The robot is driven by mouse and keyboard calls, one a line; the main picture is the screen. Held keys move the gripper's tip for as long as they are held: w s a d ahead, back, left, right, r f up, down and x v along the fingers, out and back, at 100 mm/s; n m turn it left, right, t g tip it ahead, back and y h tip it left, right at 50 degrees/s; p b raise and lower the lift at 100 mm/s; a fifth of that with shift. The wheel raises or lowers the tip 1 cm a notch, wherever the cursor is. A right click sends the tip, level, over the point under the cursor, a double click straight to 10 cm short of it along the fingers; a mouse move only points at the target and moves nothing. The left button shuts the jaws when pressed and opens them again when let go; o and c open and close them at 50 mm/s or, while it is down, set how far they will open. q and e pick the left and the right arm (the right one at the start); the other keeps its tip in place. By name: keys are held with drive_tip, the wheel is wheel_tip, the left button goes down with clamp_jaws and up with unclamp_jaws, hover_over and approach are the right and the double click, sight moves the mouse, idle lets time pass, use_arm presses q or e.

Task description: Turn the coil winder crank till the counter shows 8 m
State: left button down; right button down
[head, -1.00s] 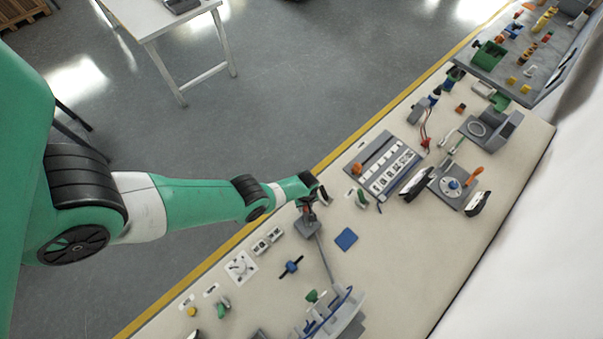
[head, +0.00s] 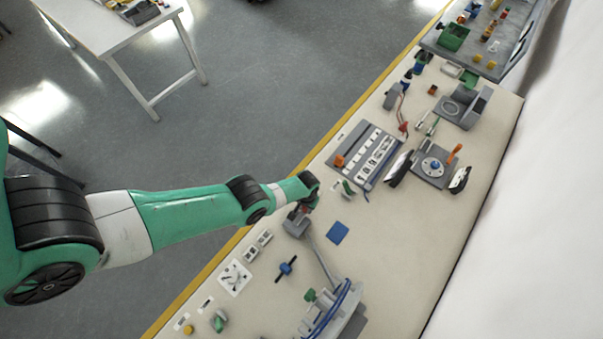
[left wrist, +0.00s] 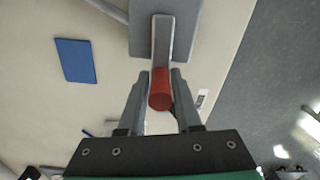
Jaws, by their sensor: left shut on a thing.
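My left gripper (head: 301,207) reaches in from the left over the bench. In the left wrist view my left gripper (left wrist: 160,105) has its fingers on both sides of a red handle (left wrist: 160,90), shut on it. The handle sits at the end of a grey bar (left wrist: 162,40), over a grey plate (left wrist: 140,25). In the head view this end is a grey block (head: 295,226) with a long grey arm (head: 322,259). Farther right, a grey device (head: 425,176) carries a round dial with a blue hub and an orange handle (head: 454,154). I cannot make out any counter reading. My right gripper is not in view.
A blue square (head: 337,232) lies just right of the grey block. A blue-edged curved fixture (head: 335,310) stands at the bottom. A slotted grey tray (head: 366,157) and a green piece (head: 348,188) lie farther along. Bare bench (head: 400,235) shows to the right.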

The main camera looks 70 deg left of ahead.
use_arm(q)
drive_tip(key=m, duration=0.1)
drive_tip(key=d+m, duration=0.1)
drive_tip(key=shift+w+d+m, duration=0.25)
drive_tip(key=shift+m, duration=0.15)
drive_tip(key=d+m, duration=0.1)
drive_tip(key=m, duration=0.1)
drive_tip(key=shift+w+d+r+m, duration=0.1)
drive_tip(key=shift+d+m, duration=0.05)
drive_tip(key=shift+m, duration=0.25)
drive_tip(key=d+m, duration=0.1)
drive_tip(key=m, duration=0.1)
drive_tip(key=shift+d+m, duration=0.1)
drive_tip(key=shift+m, duration=0.2)
drive_tip(key=shift+s+d+m+p, duration=0.2)
drive_tip(key=shift+d+m, duration=0.1)
drive_tip(key=shift+m, duration=0.35)
drive_tip(key=shift+s+d+m+p, duration=0.1)
drive_tip(key=shift+d+m+p, duration=0.15)
drive_tip(key=shift+m, duration=0.4)
drive_tip(key=c, duration=0.7)
unclamp_jaws()
drive_tip(key=shift+s+d, duration=0.1)
